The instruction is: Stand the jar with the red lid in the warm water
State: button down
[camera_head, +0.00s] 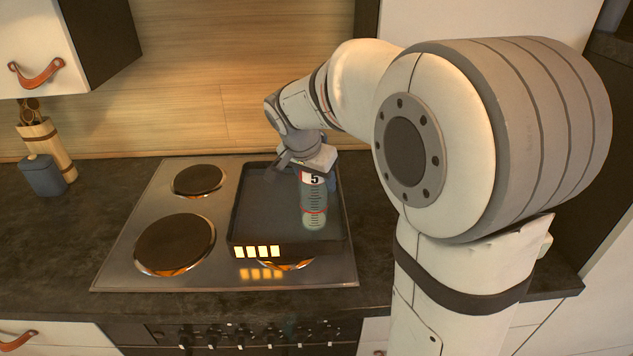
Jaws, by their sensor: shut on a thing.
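A pale, see-through jar (314,198) with dark scale marks, a white label with a black 5 and red edging stands out against a dark square basin (238,215). The basin sits on the right side of the stove, with lit yellow bars on its front. My gripper (308,166) is shut on the top of the jar, over the basin's right half. The jar looks upright. Its lid is mostly hidden by my gripper. I cannot tell whether its base touches the basin floor, or how much of the lower part is reflection.
Two bare hotplates (175,243) lie left of the basin, with glow at their rims. A grey canister (45,174) and a wooden utensil holder (42,137) stand at the far left. The counter (85,215) left of the stove is clear.

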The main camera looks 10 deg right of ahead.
jog(key=shift+f, duration=0.55)
jog(key=shift+f, duration=0.15)
jog(key=c, duration=0.5)
grip_release()
jog(key=shift+s, duration=0.1)
jog(key=v, duration=1.2)
jog(key=s+d+f+n+y, duration=0.1)
jog(key=s+f+n, duration=0.3)
jog(key=s, duration=0.5)
jog(key=s+d+f+n+y, duration=0.2)
jog(key=s+f+n, duration=0.3)
jog(key=s+f, duration=0.3)
jog(key=shift+s+f+g, duration=0.3)
jog(key=shift+s, duration=0.7)
jog(key=shift+d, duration=0.1)
